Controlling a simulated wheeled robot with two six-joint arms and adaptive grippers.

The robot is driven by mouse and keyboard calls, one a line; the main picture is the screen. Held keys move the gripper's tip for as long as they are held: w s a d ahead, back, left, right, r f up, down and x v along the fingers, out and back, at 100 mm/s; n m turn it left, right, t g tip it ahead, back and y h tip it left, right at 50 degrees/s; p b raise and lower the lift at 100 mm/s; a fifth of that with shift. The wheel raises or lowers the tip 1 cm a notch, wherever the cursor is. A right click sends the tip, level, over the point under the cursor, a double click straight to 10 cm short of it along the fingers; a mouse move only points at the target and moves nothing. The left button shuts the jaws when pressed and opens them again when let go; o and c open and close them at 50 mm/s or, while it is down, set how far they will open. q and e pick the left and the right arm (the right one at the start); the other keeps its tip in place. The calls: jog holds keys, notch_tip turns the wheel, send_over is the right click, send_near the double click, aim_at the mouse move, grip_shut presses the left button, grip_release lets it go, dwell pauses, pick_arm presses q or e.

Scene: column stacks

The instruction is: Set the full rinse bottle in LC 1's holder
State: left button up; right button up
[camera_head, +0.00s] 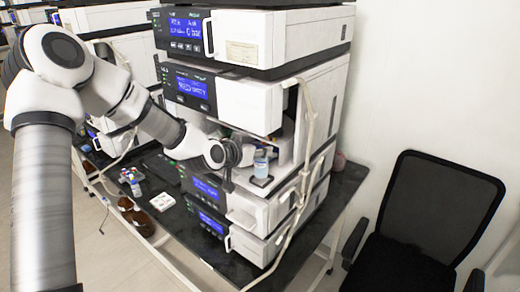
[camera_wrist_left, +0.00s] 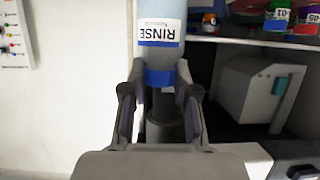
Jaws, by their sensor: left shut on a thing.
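The rinse bottle (camera_wrist_left: 160,12) has a pale body, a white and blue RINSE label, a blue band and a dark cap. It fills the top middle of the left wrist view. My left gripper (camera_wrist_left: 161,76) is shut on it at the blue band near the neck. In the head view my left gripper (camera_head: 250,160) reaches in from the left to the bottle (camera_head: 261,167). A small dark holder (camera_head: 262,182) on the instrument stack shows directly under the bottle. I cannot tell whether the bottle touches it. My right gripper is out of view.
The instrument stack (camera_head: 250,105) rises above and behind the bottle. Pale tubing (camera_head: 304,150) runs down its front right. A black chair (camera_head: 435,215) is at right. Capped vials (camera_wrist_left: 277,16) sit on a shelf.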

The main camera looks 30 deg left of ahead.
pick_arm(q)
jog(key=shift+f+b, duration=0.9)
jog(key=shift+f, duration=0.15)
dwell(0.6)
jog(key=o, duration=1)
jog(key=shift+c, duration=0.2)
